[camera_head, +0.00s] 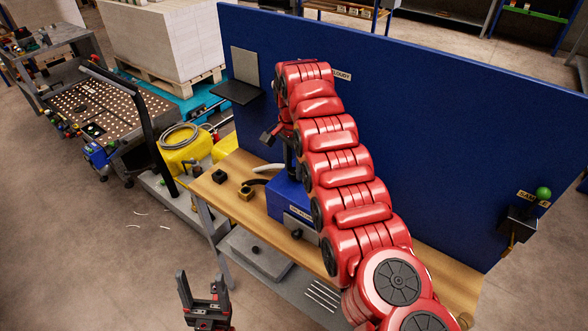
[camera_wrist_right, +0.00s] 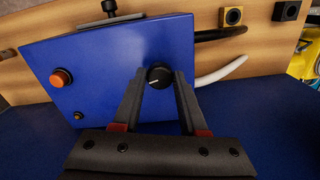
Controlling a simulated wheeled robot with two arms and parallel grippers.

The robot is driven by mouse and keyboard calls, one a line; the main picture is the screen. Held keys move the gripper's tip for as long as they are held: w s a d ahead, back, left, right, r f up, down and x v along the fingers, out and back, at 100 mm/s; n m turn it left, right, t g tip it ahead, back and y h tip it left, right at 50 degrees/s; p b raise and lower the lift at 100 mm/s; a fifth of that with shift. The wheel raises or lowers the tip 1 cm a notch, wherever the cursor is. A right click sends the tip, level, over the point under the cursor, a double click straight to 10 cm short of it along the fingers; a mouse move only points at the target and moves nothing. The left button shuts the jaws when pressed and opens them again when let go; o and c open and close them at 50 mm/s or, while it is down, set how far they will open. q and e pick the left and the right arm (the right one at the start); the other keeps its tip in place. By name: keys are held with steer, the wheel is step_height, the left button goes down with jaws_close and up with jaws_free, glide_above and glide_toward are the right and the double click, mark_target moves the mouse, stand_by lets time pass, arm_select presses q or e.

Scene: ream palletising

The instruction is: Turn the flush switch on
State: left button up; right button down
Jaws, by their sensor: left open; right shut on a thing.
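A blue box (camera_head: 283,203) stands on the wooden bench, partly hidden by my right arm. In the right wrist view, the blue panel (camera_wrist_right: 110,55) carries a black round knob (camera_wrist_right: 158,76) with a small pale mark. My right gripper (camera_wrist_right: 160,82) has one finger on each side of this knob and is shut on it. An orange round button (camera_wrist_right: 60,78) is on the left of the same panel. In the head view my right gripper is mostly hidden by my red arm. My left gripper (camera_head: 203,290) is open and empty, low in front of the bench.
The wooden bench (camera_head: 222,176) holds small black and yellow blocks and hoses beside the box. A tall blue partition (camera_head: 430,140) rises behind it. A grey shelf (camera_head: 262,257) is under the bench. Floor left of the bench is mostly clear.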

mark_target(294, 171)
steer(key=shift+r+m, duration=0.1)
steer(key=shift+m, duration=1.2)
steer(key=shift+w, duration=0.1)
steer(key=shift+c, duration=2.2)
jaws_free()
steer(key=shift+r+p, duration=0.3)
step_height(294, 171, up, 17)
steer(key=p, duration=1.5)
steer(key=shift+f, duration=0.15)
